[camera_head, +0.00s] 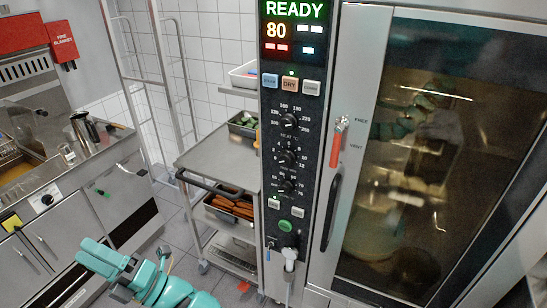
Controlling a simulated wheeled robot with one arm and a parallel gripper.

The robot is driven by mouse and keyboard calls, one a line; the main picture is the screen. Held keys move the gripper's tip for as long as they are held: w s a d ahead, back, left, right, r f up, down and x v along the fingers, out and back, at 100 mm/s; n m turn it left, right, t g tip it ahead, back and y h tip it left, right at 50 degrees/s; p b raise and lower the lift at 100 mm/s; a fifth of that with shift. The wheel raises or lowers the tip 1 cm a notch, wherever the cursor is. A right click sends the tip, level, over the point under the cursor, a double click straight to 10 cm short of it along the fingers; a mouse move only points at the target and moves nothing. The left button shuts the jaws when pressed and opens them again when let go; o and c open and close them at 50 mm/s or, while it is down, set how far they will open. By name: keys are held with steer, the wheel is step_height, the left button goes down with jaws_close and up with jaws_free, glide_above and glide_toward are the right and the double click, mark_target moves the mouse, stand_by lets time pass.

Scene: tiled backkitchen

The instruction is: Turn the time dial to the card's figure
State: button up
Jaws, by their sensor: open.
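The oven's dark control panel (270,92) stands upright in the middle of the head view. It carries a column of three round black knobs. The top knob (289,122) has a heat scale in °C. The middle knob (286,158) has a scale of small figures and looks like the time dial. The lowest knob (289,186) has another scale. The pointer settings are too small to read surely. I cannot make out a card with a figure.
The display (293,28) reads READY and 80. The glass oven door (440,150) with its dark handle (331,212) is right of the panel. A steel trolley (215,160) with food trays stands close on the left. A counter (75,160) lies further left.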

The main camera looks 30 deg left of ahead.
steer(key=w+a+r+m+t+h+p, duration=0.1)
steer(key=w+a+m+t+h+p, duration=0.1)
steer(key=w+a+t, duration=0.8)
steer(key=m+t+h, duration=0.3)
steer(key=t+h, duration=1.4)
steer(key=h, duration=0.5)
glide_toward(285, 161)
steer(key=w, duration=0.7)
steer(key=shift+w+a, duration=0.1)
steer(key=shift+a, duration=0.05)
steer(key=shift+w, duration=1.1)
steer(key=shift+r, duration=0.1)
